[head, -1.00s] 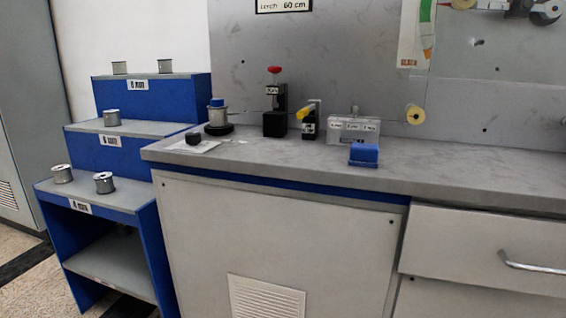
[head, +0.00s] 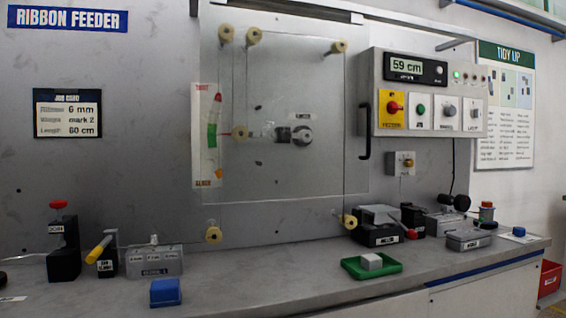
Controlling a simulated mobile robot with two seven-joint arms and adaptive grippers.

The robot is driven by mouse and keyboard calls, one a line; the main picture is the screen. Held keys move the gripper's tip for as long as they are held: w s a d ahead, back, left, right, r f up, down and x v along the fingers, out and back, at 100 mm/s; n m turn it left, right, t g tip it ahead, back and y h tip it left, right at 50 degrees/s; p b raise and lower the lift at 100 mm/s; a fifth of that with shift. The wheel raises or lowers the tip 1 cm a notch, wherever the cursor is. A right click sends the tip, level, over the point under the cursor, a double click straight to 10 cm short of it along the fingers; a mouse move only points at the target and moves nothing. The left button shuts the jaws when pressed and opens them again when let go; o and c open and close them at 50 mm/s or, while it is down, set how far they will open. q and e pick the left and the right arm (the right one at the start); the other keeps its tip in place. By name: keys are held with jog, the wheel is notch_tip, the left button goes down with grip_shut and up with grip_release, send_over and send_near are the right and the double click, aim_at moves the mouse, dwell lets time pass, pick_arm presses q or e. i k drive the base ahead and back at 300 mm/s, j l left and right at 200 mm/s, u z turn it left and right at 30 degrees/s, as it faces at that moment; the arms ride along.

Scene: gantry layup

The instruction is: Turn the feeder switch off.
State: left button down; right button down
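A grey control box (head: 425,92) is mounted on the back panel at the right. Its front has a red knob (head: 394,107) on a yellow plate, a green button (head: 421,109) and further controls on white plates. The small labels are too blurred to read surely, so I cannot tell which control is the feeder switch. A display (head: 415,68) reads 59 cm, and a small green lamp (head: 457,75) is lit. A smaller box with a knob (head: 402,163) sits below. Neither of my grippers is in view.
A black handle (head: 365,132) sticks out beside the box. The bench (head: 300,275) holds a green tray (head: 371,276), a blue block (head: 165,293) and black devices (head: 376,232).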

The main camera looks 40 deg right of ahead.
aim_at(393, 107)
jog(key=z, duration=1.75)
jog(key=i+z, duration=0.2)
jog(key=k, duration=0.05)
